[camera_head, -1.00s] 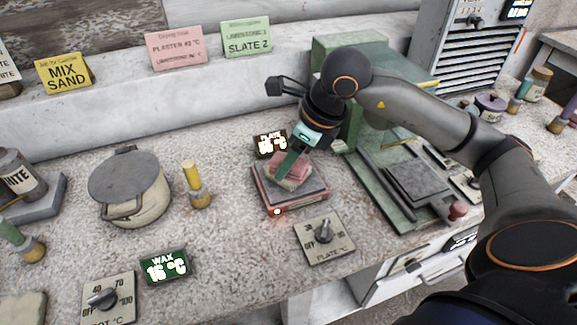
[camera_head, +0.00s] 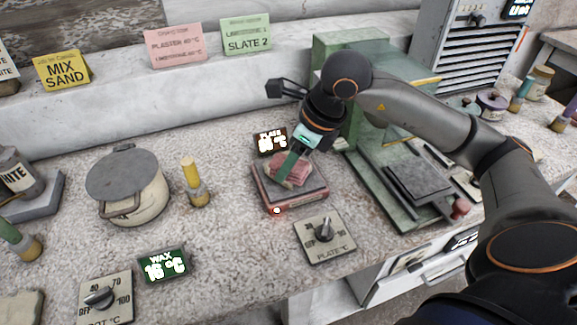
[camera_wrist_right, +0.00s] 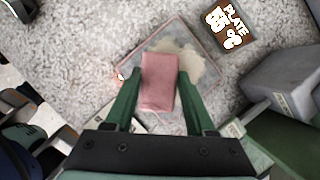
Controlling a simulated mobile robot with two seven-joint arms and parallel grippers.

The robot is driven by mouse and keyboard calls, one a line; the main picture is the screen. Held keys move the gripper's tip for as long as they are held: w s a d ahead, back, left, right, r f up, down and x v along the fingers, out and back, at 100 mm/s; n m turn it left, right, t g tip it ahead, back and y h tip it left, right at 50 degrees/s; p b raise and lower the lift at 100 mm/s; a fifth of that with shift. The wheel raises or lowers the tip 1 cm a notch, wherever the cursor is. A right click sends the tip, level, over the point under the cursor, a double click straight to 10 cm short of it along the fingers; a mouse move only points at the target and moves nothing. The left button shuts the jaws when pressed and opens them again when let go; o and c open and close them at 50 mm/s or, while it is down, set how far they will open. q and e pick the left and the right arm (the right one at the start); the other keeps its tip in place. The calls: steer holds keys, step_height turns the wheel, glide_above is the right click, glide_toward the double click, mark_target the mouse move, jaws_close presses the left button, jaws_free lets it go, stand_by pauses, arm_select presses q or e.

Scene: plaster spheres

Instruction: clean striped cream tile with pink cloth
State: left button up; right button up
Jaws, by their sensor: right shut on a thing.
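The pink cloth (camera_head: 293,168), a folded rectangular pad, is held between the green fingers of my right gripper (camera_head: 289,163). In the right wrist view the gripper (camera_wrist_right: 158,78) is shut on the cloth (camera_wrist_right: 158,88). A pale cream, irregular flat piece (camera_wrist_right: 190,62) lies beneath it and shows beyond its far and right edges; it looks like the cream tile, but I cannot make out stripes. Whether the cloth touches it is unclear. Both are over the hot plate (camera_head: 293,207), whose surface also shows in the wrist view (camera_wrist_right: 212,85). My left gripper is out of view.
A plate display (camera_head: 270,141) stands behind the hot plate, and a dial panel (camera_head: 325,237) lies in front. A lidded pot (camera_head: 130,188) and yellow-handled brush (camera_head: 192,180) stand left. A green apparatus (camera_head: 390,180) is close on the right. Speckled counter between them is clear.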

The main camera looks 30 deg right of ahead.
steer(key=shift+s+f, duration=0.1)
steer(key=shift+s+d+f+b, duration=0.1)
steer(key=shift+s+d+b, duration=0.45)
steer(key=shift+s+b, duration=0.35)
steer(key=shift+w+a, duration=0.1)
steer(key=shift+w, duration=0.05)
